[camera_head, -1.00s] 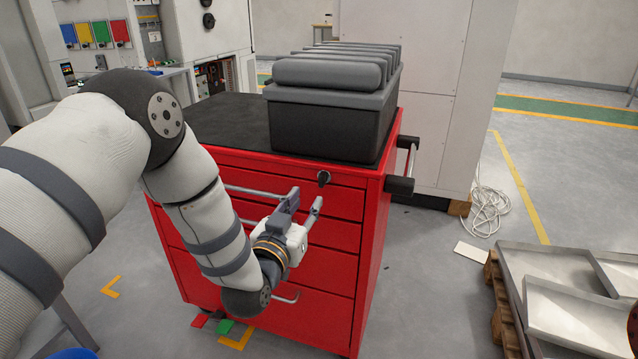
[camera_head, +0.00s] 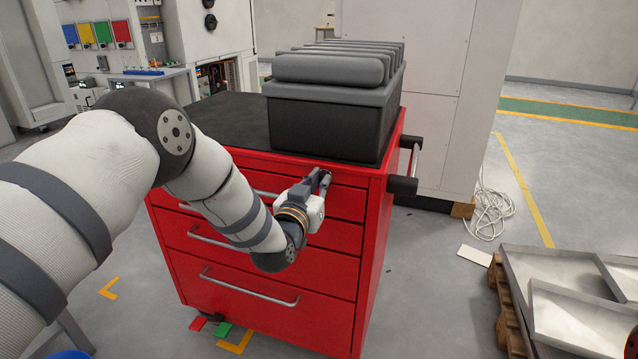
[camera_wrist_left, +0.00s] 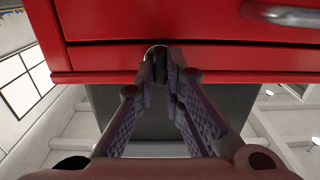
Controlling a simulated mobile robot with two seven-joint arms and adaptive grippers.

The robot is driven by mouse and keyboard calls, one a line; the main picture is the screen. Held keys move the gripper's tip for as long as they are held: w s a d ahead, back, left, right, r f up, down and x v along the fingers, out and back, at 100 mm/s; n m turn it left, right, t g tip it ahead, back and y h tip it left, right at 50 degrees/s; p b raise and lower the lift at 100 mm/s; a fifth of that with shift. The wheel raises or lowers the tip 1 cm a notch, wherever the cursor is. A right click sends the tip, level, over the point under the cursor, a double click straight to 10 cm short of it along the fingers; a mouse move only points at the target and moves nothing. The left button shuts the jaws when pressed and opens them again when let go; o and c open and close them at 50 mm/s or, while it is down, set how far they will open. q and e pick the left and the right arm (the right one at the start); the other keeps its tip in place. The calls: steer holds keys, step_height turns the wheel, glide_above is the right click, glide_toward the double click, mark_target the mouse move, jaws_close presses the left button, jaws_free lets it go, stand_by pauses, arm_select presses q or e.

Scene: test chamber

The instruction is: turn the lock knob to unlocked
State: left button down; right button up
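The lock knob is a small dark knob on the top front of the red cabinet (camera_head: 335,235), under the dark bin. In the head view my left gripper (camera_head: 322,179) is at the knob and mostly covers it. In the left wrist view the knob (camera_wrist_left: 159,66) sits between the two fingertips, which close in on it from both sides. The fingers look shut on it. The knob's pointing direction and any lock markings cannot be made out. My right gripper is not in view.
A dark bin (camera_head: 325,126) stands on the cabinet top, just above the knob. Drawer handles (camera_head: 250,285) stick out of the front, and a push handle (camera_head: 402,185) juts from the right side. A pallet with metal trays (camera_head: 570,310) lies at the lower right.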

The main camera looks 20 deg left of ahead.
arm_select(q)
steer(key=shift+n, duration=0.4)
steer(key=n, duration=0.5)
steer(key=n+b, duration=0.1)
steer(key=n, duration=1)
steer(key=shift+a+f+n+b, duration=0.1)
steer(key=shift+f+n+b, duration=0.2)
steer(key=shift+f+n, duration=0.1)
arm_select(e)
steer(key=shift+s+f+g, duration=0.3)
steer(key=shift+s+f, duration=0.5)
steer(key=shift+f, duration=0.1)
arm_select(q)
steer(key=shift+r+n, duration=0.1)
steer(key=shift+n, duration=0.2)
steer(key=c, duration=1.7)
jaws_free()
